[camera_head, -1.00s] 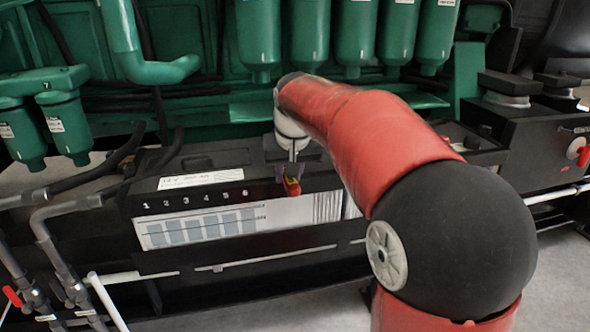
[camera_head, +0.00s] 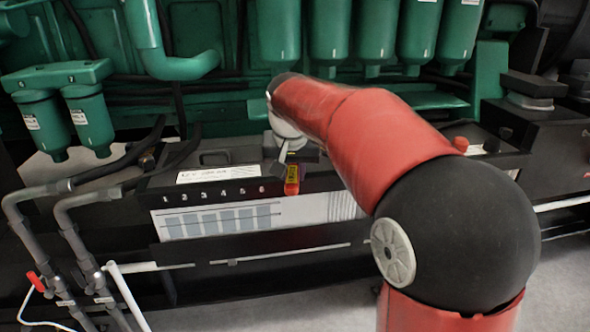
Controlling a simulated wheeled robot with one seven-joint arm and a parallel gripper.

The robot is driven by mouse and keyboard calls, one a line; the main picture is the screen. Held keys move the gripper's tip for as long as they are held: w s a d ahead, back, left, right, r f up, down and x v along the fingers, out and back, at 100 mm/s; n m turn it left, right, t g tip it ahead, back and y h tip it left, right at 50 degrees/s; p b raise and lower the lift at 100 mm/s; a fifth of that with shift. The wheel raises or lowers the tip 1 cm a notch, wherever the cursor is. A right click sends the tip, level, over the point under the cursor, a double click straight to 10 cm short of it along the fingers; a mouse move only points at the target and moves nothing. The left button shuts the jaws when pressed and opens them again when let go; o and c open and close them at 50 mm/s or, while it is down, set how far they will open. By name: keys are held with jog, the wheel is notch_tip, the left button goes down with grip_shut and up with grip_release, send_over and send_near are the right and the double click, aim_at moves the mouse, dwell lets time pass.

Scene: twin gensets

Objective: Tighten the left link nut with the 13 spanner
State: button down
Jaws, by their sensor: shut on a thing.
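My gripper (camera_head: 287,158) is at the end of my red arm, over the front edge of the black battery (camera_head: 218,178), near the number 6. It is small and partly hidden by the arm. It is shut on a small red and yellow piece (camera_head: 292,180), which hangs in front of the battery edge. This may be the spanner's handle, but its size mark and jaw cannot be made out. I cannot make out the left link nut.
Green filters (camera_head: 330,35) hang behind the arm. A smaller green filter pair (camera_head: 60,110) and grey pipes (camera_head: 75,245) with a red-handled valve (camera_head: 37,282) stand at left. A red cap (camera_head: 461,143) shows right of the arm. Floor is bare at lower right.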

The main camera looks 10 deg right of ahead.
jog(key=shift+a, duration=0.15)
jog(key=shift+w+a+m+h+p, duration=0.15)
jog(key=shift+w+a+m+p, duration=0.1)
jog(key=shift+a+m, duration=0.25)
jog(key=shift+w+a+m+h+p, duration=0.1)
jog(key=shift+a+m+h+p, duration=0.1)
jog(key=shift+a+m, duration=0.25)
jog(key=shift+a+r, duration=0.1)
jog(key=shift+a, duration=0.05)
jog(key=shift+w+a+m+p, duration=0.3)
jog(key=shift+a+m+p, duration=0.15)
jog(key=shift+a+p, duration=0.15)
jog(key=shift+w+a+m+g+h, duration=0.2)
jog(key=shift+a+m+g+h, duration=0.1)
jog(key=shift+m, duration=0.1)
jog(key=shift+w+a+m+p, duration=0.25)
jog(key=shift+a+m+p, duration=0.05)
jog(key=shift+a, duration=0.1)
jog(key=shift+w+a+m+h, duration=0.25)
jog(key=shift+w+a+m, duration=0.15)
jog(key=shift+a+m, duration=0.2)
